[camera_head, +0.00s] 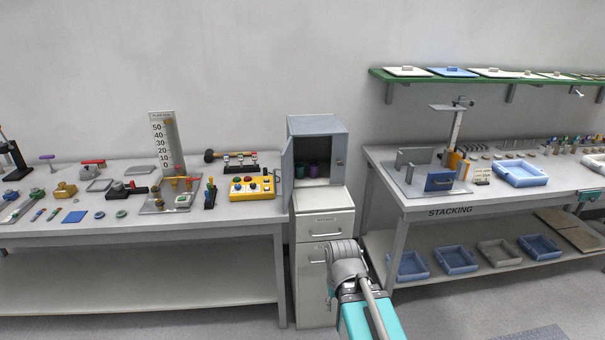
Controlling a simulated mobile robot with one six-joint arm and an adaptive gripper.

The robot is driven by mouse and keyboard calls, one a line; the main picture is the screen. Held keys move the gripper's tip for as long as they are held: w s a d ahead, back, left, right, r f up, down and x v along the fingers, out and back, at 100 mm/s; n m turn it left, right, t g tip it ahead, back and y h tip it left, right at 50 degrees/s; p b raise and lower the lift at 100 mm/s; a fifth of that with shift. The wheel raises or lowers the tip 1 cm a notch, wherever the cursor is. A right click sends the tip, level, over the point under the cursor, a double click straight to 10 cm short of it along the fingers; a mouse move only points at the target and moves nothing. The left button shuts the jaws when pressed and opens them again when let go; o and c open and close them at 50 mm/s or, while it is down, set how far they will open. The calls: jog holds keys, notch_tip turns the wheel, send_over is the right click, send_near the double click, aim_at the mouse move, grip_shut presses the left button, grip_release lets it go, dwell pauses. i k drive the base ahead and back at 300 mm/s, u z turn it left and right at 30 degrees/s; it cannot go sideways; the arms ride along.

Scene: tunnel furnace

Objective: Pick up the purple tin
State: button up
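The purple tin (312,170) stands inside the small grey cabinet (316,124), on the right of a dark green tin (299,171). Both tins are small and dim in the cabinet's shadow. The cabinet door (287,168) is swung open to the left, so the front is open. Part of my arm, teal and grey, shows at the bottom centre, below and in front of the cabinet. My gripper's fingers cannot be made out in this view.
The cabinet sits on a white drawer unit (325,222). A left workbench (230,219) holds tools and a yellow button box (252,187). A right bench (405,204) carries a metal fixture and blue trays. A green shelf (490,79) hangs above it.

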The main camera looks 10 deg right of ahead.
aim_at(313, 173)
jog(key=z, duration=0.1)
jog(key=i, duration=1)
jog(key=u, duration=0.1)
